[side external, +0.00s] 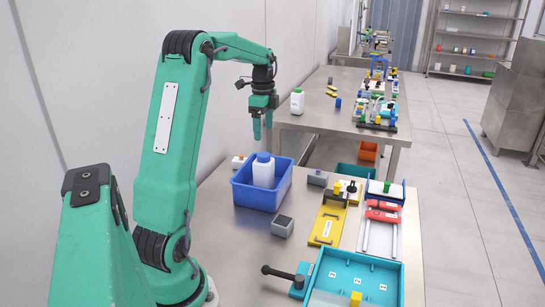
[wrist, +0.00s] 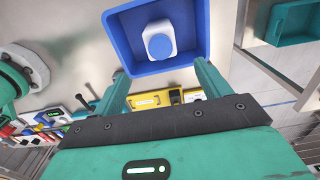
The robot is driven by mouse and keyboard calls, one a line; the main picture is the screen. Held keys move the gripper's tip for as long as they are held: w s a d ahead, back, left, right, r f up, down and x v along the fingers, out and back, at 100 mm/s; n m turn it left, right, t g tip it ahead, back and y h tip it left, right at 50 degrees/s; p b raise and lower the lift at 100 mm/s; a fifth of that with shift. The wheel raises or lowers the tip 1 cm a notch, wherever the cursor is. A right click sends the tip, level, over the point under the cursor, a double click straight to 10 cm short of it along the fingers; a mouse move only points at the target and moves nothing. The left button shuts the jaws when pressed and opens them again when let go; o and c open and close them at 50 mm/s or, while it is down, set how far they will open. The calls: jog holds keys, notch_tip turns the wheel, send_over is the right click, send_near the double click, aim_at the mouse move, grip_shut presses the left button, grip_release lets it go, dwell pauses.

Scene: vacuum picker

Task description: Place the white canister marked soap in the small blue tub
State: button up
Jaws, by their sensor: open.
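A white canister (side external: 263,174) with a blue cap stands upright inside the small blue tub (side external: 258,197) on the near table. No soap marking is readable on it. The wrist view looks down on the canister (wrist: 159,41) inside the tub (wrist: 202,30), with space around it. My gripper (side external: 262,138) is in the air above the tub, clear of the canister. Its two fingers (wrist: 161,72) are apart with nothing between them in the wrist view. Another white canister (side external: 297,103) with a green cap stands on the farther table.
A grey block (side external: 283,226) sits right of the tub's front. A yellow plate fixture (side external: 327,227), a red-handled fixture (side external: 384,212) and a teal tray (side external: 361,274) fill the table's right side. Bare steel (side external: 240,245) lies in front of the tub.

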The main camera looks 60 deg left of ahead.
jog(key=s+d+r+n+t+y, duration=0.1)
jog(key=d+r+n, duration=0.15)
jog(key=d, duration=0.75)
jog(key=s+d+r+n+t, duration=0.15)
jog(key=d+r, duration=0.25)
jog(key=d, duration=0.7)
jog(key=s+d+f+n+t+h, duration=0.1)
jog(key=s+d+f+n+t, duration=0.2)
jog(key=s+d, duration=0.7)
jog(key=d+n, duration=0.2)
jog(key=d, duration=0.1)
jog(key=shift+f, duration=0.4)
